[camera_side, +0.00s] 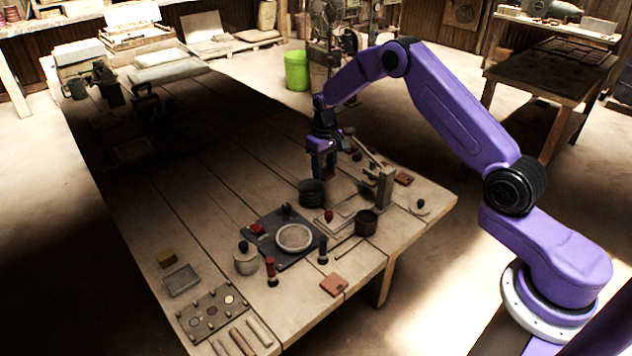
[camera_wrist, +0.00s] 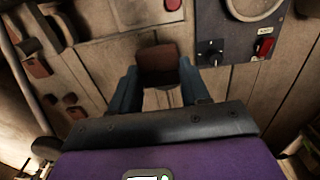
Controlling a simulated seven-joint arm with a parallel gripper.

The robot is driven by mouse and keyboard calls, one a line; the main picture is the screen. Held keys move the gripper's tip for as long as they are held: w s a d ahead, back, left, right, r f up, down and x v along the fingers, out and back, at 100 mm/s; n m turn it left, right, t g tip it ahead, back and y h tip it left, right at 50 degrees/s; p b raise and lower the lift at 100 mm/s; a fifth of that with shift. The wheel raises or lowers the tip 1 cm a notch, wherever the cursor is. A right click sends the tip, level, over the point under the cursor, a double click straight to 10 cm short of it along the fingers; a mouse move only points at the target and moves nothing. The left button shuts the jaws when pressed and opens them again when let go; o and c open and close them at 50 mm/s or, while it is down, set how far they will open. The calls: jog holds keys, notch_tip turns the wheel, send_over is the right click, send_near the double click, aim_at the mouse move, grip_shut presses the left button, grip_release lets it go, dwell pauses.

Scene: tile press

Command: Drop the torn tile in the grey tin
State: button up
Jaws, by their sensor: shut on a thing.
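My gripper (camera_side: 323,170) hangs over the table, fingers down, just above and slightly right of a dark grey ribbed tin (camera_side: 312,194). In the wrist view my gripper (camera_wrist: 158,68) is shut on a flat brown tile (camera_wrist: 158,56), which spans the gap between the two blue fingers. Whether its edge is torn cannot be told at this size. In the side view the tile is lost in the dark around the fingertips. I cannot make out the tin in the wrist view.
A dark plate with a round dish (camera_side: 295,237) lies in front. Reddish tiles lie at the front edge (camera_side: 334,285) and far right (camera_side: 404,178).

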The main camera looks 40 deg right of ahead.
aim_at(316, 181)
jog(key=shift+w+d+f, duration=0.1)
jog(key=shift+w+f, duration=0.55)
jog(key=shift+f, duration=0.6)
jog(key=shift+w+f, duration=0.6)
jog(key=shift+f, duration=0.65)
jog(key=shift+w+d+f, duration=0.1)
jog(key=shift+w+f, duration=0.55)
jog(key=shift+f, duration=0.6)
jog(key=shift+f, duration=0.15)
jog(key=o, duration=1)
jog(key=shift+o, duration=0.2)
